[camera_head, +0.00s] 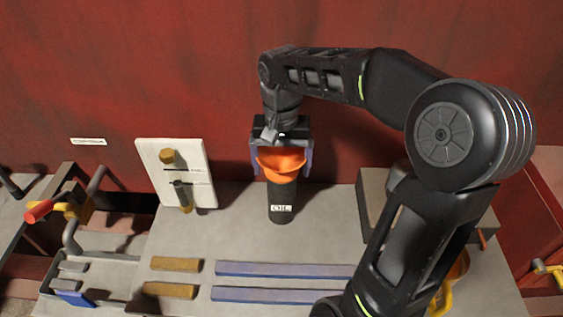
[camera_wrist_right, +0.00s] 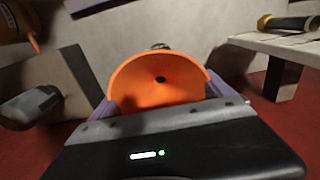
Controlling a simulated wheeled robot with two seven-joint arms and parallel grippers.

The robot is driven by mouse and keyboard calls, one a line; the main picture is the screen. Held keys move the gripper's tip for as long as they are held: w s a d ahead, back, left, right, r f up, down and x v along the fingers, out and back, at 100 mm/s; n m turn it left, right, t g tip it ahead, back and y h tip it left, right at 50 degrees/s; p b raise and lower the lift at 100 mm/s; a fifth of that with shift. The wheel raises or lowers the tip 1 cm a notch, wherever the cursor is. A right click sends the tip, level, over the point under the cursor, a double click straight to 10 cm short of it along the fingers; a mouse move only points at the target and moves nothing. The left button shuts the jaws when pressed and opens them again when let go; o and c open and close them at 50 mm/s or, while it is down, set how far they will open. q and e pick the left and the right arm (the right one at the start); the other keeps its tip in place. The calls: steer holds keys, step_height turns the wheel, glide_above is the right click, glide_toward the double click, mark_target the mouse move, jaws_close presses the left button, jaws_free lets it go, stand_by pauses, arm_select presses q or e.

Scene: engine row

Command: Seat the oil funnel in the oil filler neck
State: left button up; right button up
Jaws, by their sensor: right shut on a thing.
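The orange oil funnel (camera_head: 281,163) is between the purple-grey fingers of my right gripper (camera_head: 282,160). In the right wrist view the funnel (camera_wrist_right: 160,82) shows its wide mouth and a dark hole in the middle, with a finger on each side. The oil filler neck (camera_head: 282,205) is a dark upright cylinder with a white OIL label. The funnel's lower part overlaps the neck's top in the head view, and its spout is hidden. I cannot tell whether the spout is inside the neck or above it. My left gripper is not in view.
A white board (camera_head: 177,150) with small fittings stands left of the neck. Blue bars (camera_head: 283,270) and wooden blocks (camera_head: 175,264) lie in front. A grey box (camera_head: 372,190) is to the right, partly behind my right arm. A red wall (camera_head: 200,70) rises behind.

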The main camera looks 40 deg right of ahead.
steer(key=shift+s+a+r+p, duration=0.1)
steer(key=shift+r+p, duration=0.55)
steer(key=shift+p, duration=0.05)
steer(key=shift+r, duration=0.25)
steer(key=shift+p, duration=0.35)
stand_by(0.6)
steer(key=shift+f+b, duration=1)
steer(key=shift+f, duration=0.2)
